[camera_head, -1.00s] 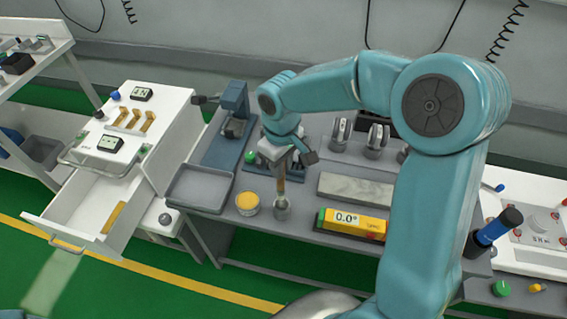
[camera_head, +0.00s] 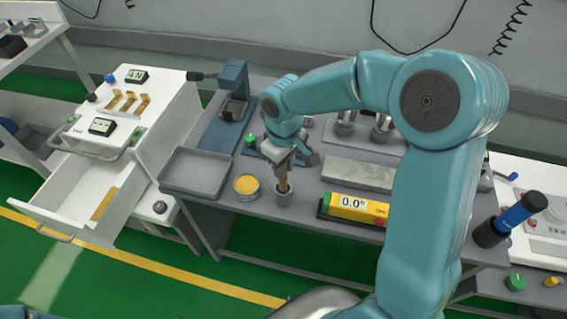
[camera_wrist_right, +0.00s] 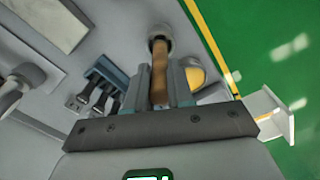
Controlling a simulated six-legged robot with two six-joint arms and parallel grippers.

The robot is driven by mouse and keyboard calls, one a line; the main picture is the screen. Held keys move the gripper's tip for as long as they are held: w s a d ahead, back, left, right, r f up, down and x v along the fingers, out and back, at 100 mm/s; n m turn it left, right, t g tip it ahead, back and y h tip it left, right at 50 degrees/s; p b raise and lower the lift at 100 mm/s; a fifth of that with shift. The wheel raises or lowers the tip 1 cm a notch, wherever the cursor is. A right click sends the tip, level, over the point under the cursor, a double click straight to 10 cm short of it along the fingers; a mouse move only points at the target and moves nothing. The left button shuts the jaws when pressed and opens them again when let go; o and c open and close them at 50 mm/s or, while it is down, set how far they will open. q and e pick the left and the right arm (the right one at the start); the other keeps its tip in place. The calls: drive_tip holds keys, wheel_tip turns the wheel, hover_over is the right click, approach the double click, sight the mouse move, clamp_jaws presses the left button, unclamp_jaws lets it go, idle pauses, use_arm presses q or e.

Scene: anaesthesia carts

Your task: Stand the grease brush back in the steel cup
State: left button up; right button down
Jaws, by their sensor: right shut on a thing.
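The grease brush (camera_head: 284,185) has a brown wooden handle and points down at the steel cup (camera_head: 284,199), its lower end at or inside the cup's mouth. My right gripper (camera_head: 283,166) is shut on the brush handle. In the right wrist view the brush (camera_wrist_right: 159,75) runs between the jaws of my right gripper (camera_wrist_right: 158,90), and its far end meets the mouth of the cup (camera_wrist_right: 158,32). The bristles are hidden, and I cannot tell how deep they sit. My left gripper is not in view.
A tin of yellow grease (camera_head: 246,187) stands just left of the cup. A grey tray (camera_head: 197,187) lies further left, and a yellow level (camera_head: 352,208) lies to the right. A grey stone slab (camera_head: 358,173) is behind. A white cart with an open drawer (camera_head: 70,215) stands at left.

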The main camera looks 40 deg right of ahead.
drive_tip(key=shift+f, duration=0.25)
idle(0.6)
unclamp_jaws()
drive_tip(key=shift+r, duration=0.1)
idle(0.5)
wheel_tip(320, 180, up, 16)
drive_tip(key=shift+r+p, duration=0.15)
drive_tip(key=shift+p, duration=0.25)
drive_tip(key=shift+s, duration=0.2)
